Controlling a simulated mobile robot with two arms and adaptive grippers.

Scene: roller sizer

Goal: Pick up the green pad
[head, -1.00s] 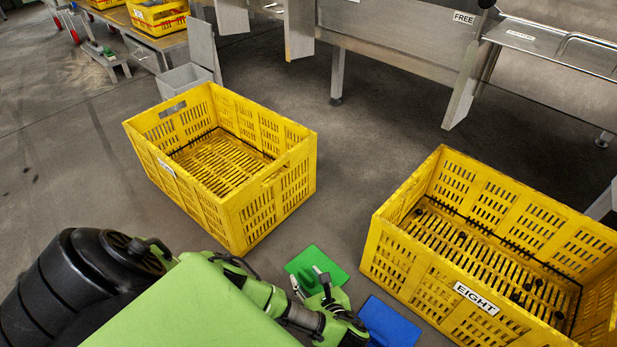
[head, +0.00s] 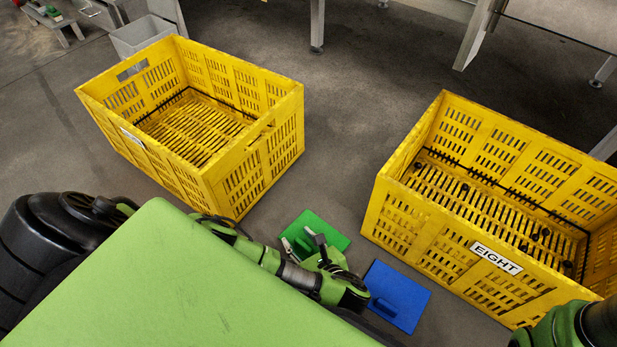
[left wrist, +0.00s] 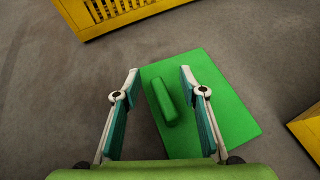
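The green pad (head: 325,228) lies flat on the floor between the two yellow crates. In the left wrist view the green pad (left wrist: 228,105) has a raised green handle block (left wrist: 162,101) on top. My left gripper (head: 298,240) is over the pad's left side in the head view. In the left wrist view my left gripper (left wrist: 158,80) is open, and the handle shows between its fingers with a gap on each side. I cannot tell how high the fingers are above the pad. My right gripper does not show; only a green arm part is at the lower right.
A blue pad (head: 398,296) with a handle lies just right of the green pad. An empty yellow crate (head: 246,186) stands at left. Another yellow crate marked EIGHT (head: 440,245), holding several small dark pieces, stands at right.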

